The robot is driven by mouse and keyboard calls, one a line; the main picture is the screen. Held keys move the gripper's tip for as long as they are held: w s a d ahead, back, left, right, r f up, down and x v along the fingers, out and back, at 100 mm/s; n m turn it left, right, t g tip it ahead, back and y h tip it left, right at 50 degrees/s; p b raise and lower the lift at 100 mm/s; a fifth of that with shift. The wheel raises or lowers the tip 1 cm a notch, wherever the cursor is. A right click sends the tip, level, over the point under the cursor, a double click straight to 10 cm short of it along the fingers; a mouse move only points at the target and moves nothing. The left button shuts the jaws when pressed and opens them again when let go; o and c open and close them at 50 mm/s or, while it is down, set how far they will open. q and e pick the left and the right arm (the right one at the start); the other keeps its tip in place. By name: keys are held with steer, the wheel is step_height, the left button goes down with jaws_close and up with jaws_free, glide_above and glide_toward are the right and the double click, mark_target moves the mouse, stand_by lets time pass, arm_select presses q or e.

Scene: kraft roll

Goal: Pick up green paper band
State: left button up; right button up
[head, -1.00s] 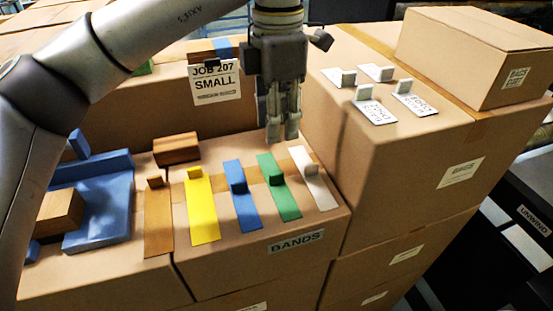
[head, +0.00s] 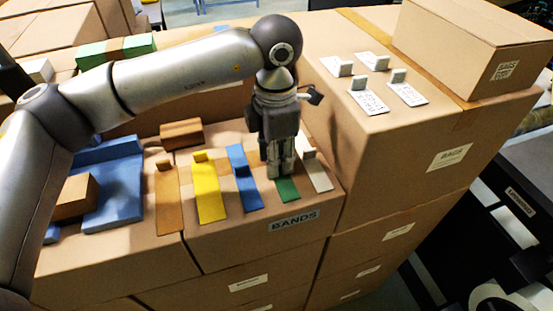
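The green paper band (head: 287,190) lies on the box labelled BANDS, between the blue band (head: 243,180) and the white band (head: 317,173). My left gripper (head: 280,172) points straight down over the green band, its fingertips at the band's raised tab. The tab and the far part of the band are hidden behind the fingers. I cannot tell whether the fingers are closed on the tab. My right gripper is not in view.
A yellow band (head: 208,192) and a brown band (head: 167,197) lie further left. A blue tray (head: 118,190) with a wooden block (head: 76,196) stands at the left. A taller box with several tags (head: 366,99) rises close on the right.

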arm_select(q)
steer(key=shift+c, duration=0.6)
jaws_close()
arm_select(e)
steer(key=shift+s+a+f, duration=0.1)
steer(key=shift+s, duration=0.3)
arm_select(q)
steer(key=shift+r, duration=0.4)
step_height(320, 180, up, 2)
steer(key=shift+r+b, duration=0.15)
steer(key=shift+b, duration=0.55)
steer(key=s+d+r+b, duration=0.1)
steer(key=s+r+b, duration=0.5)
steer(key=s+r, duration=0.4)
steer(key=s, duration=0.4)
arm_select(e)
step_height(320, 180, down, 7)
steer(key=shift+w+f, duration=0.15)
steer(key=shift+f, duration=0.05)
